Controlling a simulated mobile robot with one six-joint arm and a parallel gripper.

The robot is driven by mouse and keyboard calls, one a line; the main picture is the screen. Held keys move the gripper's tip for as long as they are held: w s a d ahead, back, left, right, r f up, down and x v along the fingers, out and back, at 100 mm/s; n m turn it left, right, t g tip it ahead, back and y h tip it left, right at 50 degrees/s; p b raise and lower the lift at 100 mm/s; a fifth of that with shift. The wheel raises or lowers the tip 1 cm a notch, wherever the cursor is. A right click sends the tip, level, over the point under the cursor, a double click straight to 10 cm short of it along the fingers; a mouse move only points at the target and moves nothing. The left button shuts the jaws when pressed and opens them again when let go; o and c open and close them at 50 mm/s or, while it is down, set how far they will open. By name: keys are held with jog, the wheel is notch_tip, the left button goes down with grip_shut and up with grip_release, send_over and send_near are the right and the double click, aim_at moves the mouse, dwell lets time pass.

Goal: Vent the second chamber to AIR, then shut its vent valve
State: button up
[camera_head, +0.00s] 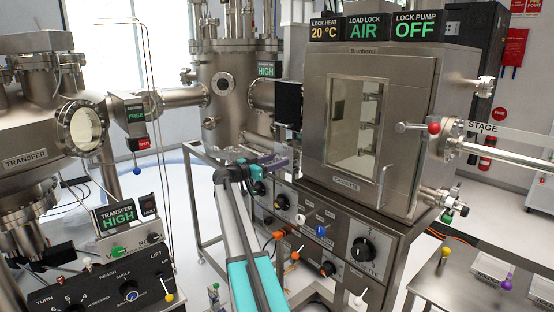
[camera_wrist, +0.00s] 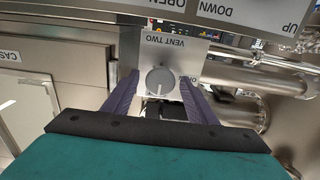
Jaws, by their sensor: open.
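The VENT TWO plate (camera_wrist: 163,43) shows in the wrist view, lettering upside down, with a round grey knob (camera_wrist: 160,78) on it. The knob's pale mark points to the bottom of the picture. My gripper (camera_wrist: 159,86) is open, with one purple finger on each side of the knob in the picture; I cannot tell whether they touch it. In the head view my gripper (camera_head: 279,164) is in front of the rear steel chamber (camera_head: 226,100), whose sign (camera_head: 266,70) reads HIGH. The VENT TWO knob is not clear there.
The load lock cabinet (camera_head: 310,140), its sign (camera_head: 364,27) reading AIR, stands right of my gripper. Below it is a panel of knobs and levers (camera_head: 322,232). The transfer chamber (camera_head: 40,125) is at left, its sign (camera_head: 115,217) reading HIGH. Pipes (camera_wrist: 260,82) run beside the VENT TWO plate.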

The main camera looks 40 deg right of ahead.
jog(key=shift+d, duration=0.55)
jog(key=c, duration=0.8)
jog(key=shift+a, duration=0.3)
jog(key=shift+c, duration=1.3)
jog(key=shift+d+f, duration=0.1)
jog(key=shift+d, duration=0.15)
